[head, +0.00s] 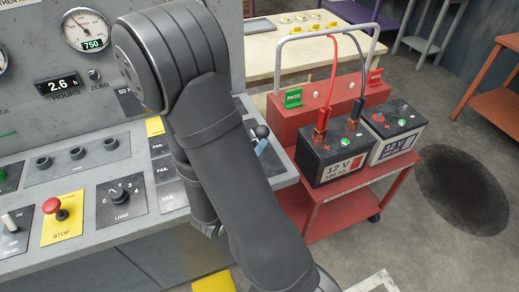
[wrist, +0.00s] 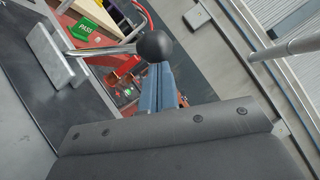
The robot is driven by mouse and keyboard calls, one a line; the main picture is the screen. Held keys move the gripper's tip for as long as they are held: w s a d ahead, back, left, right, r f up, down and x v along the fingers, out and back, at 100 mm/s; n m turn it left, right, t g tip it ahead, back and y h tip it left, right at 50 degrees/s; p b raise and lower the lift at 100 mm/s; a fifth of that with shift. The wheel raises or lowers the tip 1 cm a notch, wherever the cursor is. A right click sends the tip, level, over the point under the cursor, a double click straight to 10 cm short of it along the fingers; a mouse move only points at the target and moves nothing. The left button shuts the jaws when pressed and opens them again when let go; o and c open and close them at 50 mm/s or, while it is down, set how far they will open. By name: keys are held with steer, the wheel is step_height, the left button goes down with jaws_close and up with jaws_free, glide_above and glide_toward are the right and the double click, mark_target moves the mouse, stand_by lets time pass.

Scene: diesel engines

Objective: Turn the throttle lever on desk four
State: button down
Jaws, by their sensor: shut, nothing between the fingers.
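The lever shows in the wrist view as a metal rod (wrist: 105,49) with a black ball knob (wrist: 155,46) at its end, rising from a pale metal bracket on a dark plate. In the head view its black knob (head: 262,131) shows at the right end of the console, behind my arm; the rest is mostly hidden. My gripper (wrist: 158,72) has blue fingers, shut and empty, with the tips right by the knob. I cannot tell whether they touch it. The blue fingers also show in the head view (head: 261,147). No desk number is readable.
The grey console (head: 135,248) carries a LOAD dial (head: 121,197), a red STOP button (head: 55,208) and gauges. To the right, a red cart (head: 335,215) holds two batteries, cables and a green PASS tag (head: 293,98). Open floor lies right of the cart.

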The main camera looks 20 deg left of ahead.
mark_target(258, 132)
steer(key=shift+w+a+r+n+g+y, duration=0.25)
steer(key=shift+r+n+g, duration=0.15)
steer(key=shift+n, duration=0.2)
steer(key=shift+w+a+r+n+g+y, duration=0.2)
steer(key=shift+r+n+g+y, duration=0.15)
steer(key=shift+n, duration=0.25)
steer(key=shift+w+a+r, duration=0.1)
steer(key=shift+w+r, duration=0.05)
steer(key=shift+r, duration=0.05)
steer(key=shift+w+a+r, duration=0.4)
steer(key=shift+r, duration=0.05)
steer(key=w+a+r+n+g, duration=0.1)
steer(key=w+a+r+n, duration=0.1)
steer(key=w+a, duration=0.3)
steer(key=shift+w+a+r+n+g, duration=0.25)
steer(key=shift+a+r+n+g, duration=0.05)
steer(key=shift+r+n+g, duration=0.1)
steer(key=shift+s, duration=0.1)
